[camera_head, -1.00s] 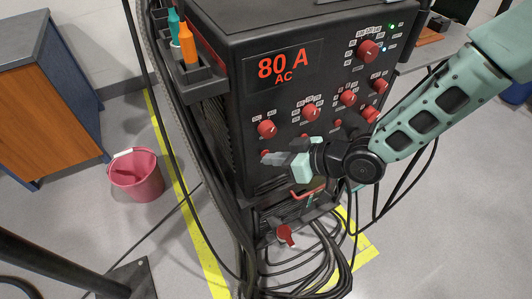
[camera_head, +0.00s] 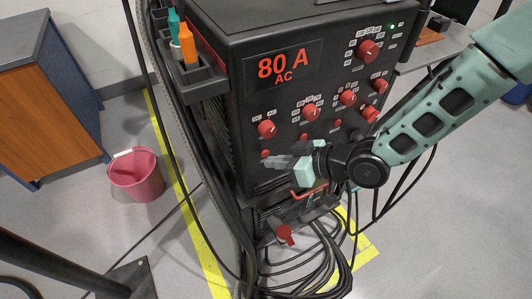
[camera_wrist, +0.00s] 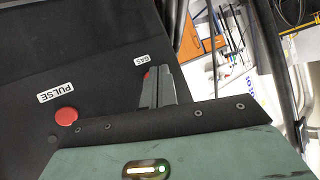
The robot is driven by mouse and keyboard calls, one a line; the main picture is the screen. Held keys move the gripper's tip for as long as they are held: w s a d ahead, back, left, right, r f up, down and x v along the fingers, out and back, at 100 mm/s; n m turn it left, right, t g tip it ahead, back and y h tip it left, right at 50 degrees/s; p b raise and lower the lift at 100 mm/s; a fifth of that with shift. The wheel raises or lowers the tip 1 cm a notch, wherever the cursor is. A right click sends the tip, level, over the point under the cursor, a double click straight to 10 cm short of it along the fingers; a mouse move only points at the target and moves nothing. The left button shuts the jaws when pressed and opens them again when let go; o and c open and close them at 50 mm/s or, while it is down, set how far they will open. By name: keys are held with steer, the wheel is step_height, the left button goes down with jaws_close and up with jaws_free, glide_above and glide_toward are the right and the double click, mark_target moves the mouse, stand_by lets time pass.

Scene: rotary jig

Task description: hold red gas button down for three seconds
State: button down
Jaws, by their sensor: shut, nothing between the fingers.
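The red gas button (camera_head: 265,153) is a small red button low on the left of the black machine's front panel. In the wrist view a red sliver of the gas button (camera_wrist: 147,74) shows under the GAS label (camera_wrist: 141,60), partly hidden by my fingers. My gripper (camera_head: 270,162) is shut and empty, with its tips just below the button in the head view. My gripper's grey fingers (camera_wrist: 158,85) overlap the button in the wrist view. Whether they touch it I cannot tell, but the button shows clear in the head view.
A red button (camera_wrist: 66,116) labelled PULSE sits beside it. Red knobs (camera_head: 311,112) cover the panel under an "80 A AC" display (camera_head: 283,67). A green light (camera_head: 392,27) is lit. Cables (camera_head: 310,270) lie below; a pink bucket (camera_head: 137,178) stands left.

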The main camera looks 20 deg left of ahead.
steer(key=shift+s+d, duration=0.15)
steer(key=shift+d, duration=0.1)
steer(key=shift+s+d, duration=1.65)
steer(key=shift+d, duration=0.3)
steer(key=d+r+m+t+h+p, duration=0.25)
steer(key=d+r+h+p, duration=0.45)
steer(key=d+r, duration=0.6)
steer(key=s+d+r+m+g+h+p, duration=0.1)
steer(key=s+d+r+m+h, duration=0.1)
steer(key=s+d+r, duration=0.2)
steer(key=s+d+r+m+g+h+p, duration=0.1)
steer(key=s+d+r+m+g+h, duration=0.1)
steer(key=s+d+r, duration=0.3)
step_height(320, 180, up, 5)
steer(key=shift+s+d+f+m+h+p, duration=0.2)
steer(key=shift+s+m+h+p, duration=0.2)
steer(key=shift+s, duration=0.4)
